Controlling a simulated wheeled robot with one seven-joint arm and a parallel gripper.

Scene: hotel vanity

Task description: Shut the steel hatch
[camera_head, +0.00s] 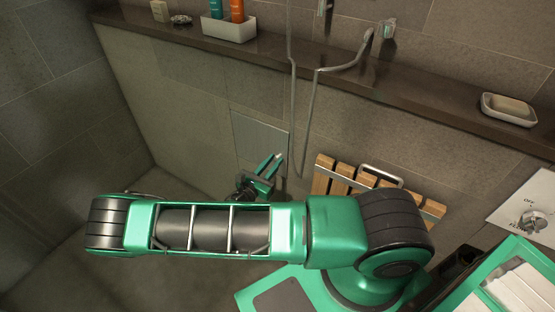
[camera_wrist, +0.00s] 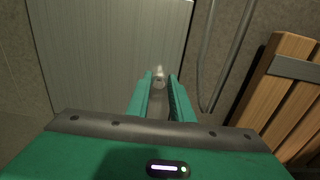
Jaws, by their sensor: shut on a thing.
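The steel hatch (camera_head: 258,137) is a grey rectangular panel low on the tiled wall. In the wrist view the hatch (camera_wrist: 105,50) fills the upper left, with a dark line along its right edge; I cannot tell how far ajar it stands. My gripper (camera_head: 274,158) is at the hatch's lower right. In the wrist view my gripper (camera_wrist: 160,78) has its two green fingers on either side of a small pale metal knob (camera_wrist: 159,73), shut on it, near the panel's right edge. The hatch's lower part is hidden by my gripper and arm.
A slatted wooden fold-down seat (camera_head: 345,178) is on the wall to the right. A shower hose (camera_head: 293,110) hangs just right of the hatch. A ledge (camera_head: 270,45) above carries a bottle caddy (camera_head: 229,29) and a soap dish (camera_head: 508,109).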

